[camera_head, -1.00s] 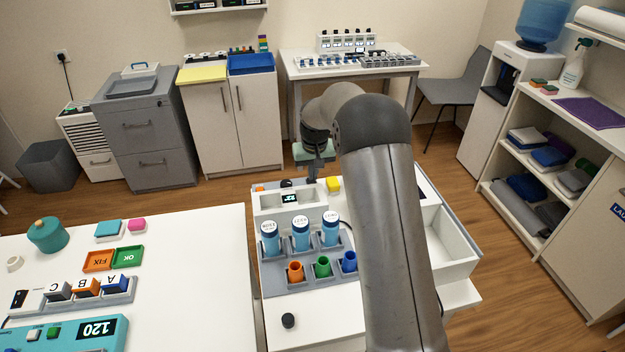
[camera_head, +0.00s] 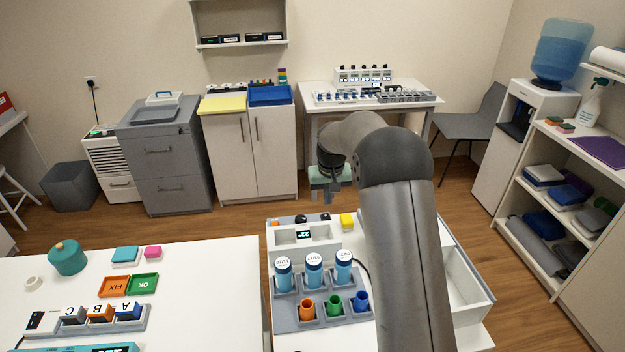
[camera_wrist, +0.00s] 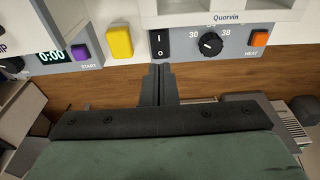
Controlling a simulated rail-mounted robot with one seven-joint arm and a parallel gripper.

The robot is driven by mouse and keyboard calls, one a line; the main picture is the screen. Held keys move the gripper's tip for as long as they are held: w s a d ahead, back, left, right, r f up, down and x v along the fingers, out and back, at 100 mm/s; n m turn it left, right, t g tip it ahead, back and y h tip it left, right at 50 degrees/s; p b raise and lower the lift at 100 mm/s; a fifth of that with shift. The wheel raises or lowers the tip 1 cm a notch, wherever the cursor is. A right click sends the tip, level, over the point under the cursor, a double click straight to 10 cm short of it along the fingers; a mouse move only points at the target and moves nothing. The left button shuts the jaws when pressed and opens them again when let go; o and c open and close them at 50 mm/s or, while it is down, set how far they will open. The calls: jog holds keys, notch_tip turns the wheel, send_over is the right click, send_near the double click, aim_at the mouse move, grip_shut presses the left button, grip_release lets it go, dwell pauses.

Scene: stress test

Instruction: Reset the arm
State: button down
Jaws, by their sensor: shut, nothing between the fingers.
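My gripper (camera_head: 328,194) hangs from my grey arm above the back edge of the middle bench station in the head view. In the wrist view its two dark fingers (camera_wrist: 158,88) are together, with nothing between them. The fingertips appear just in front of a black rocker switch (camera_wrist: 159,42) on a white and grey device panel. I cannot tell whether they touch it. The arm is bent, with its forearm crossing the right part of the station in the head view and hiding some of it.
In the wrist view, a yellow block (camera_wrist: 119,42), a dial (camera_wrist: 210,44) and an orange button (camera_wrist: 259,38) flank the switch. A white table (camera_head: 200,285) with a teal pot (camera_head: 67,258) stands left.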

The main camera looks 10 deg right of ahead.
jog(key=s+r, duration=0.5)
jog(key=s, duration=0.4)
jog(key=s+r, duration=0.5)
jog(key=s, duration=0.4)
jog(key=s+f, duration=0.2)
jog(key=s, duration=2.2)
jog(key=shift+g, duration=0.4)
jog(key=shift+s, duration=0.1)
